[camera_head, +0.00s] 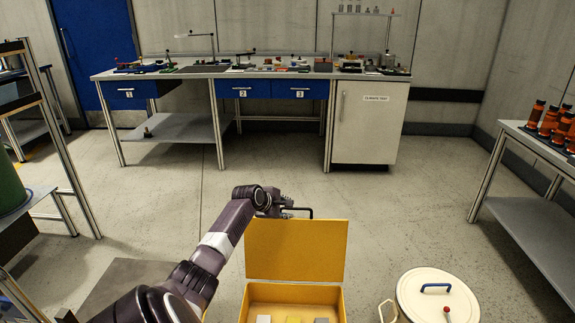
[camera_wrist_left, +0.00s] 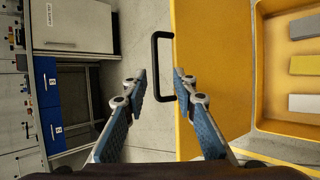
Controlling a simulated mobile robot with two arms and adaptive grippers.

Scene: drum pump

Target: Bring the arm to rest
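My left gripper (camera_head: 282,207) is at the top edge of the raised lid (camera_head: 295,252) of a yellow box. In the left wrist view the gripper (camera_wrist_left: 160,74) is open, with a gap between its two blue-padded fingers. A black handle (camera_wrist_left: 156,66) on the lid's edge shows between and beyond the fingertips. I cannot tell if a finger touches it. My left arm (camera_head: 212,248) reaches in from the lower left. My right gripper is not in view.
The yellow box (camera_head: 342,303) stands open with several blocks inside. A cream drum lid (camera_head: 437,297) with a blue handle is at its right. A workbench (camera_head: 185,73) is at the back, a shelf table (camera_head: 547,148) at the right. The middle floor is clear.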

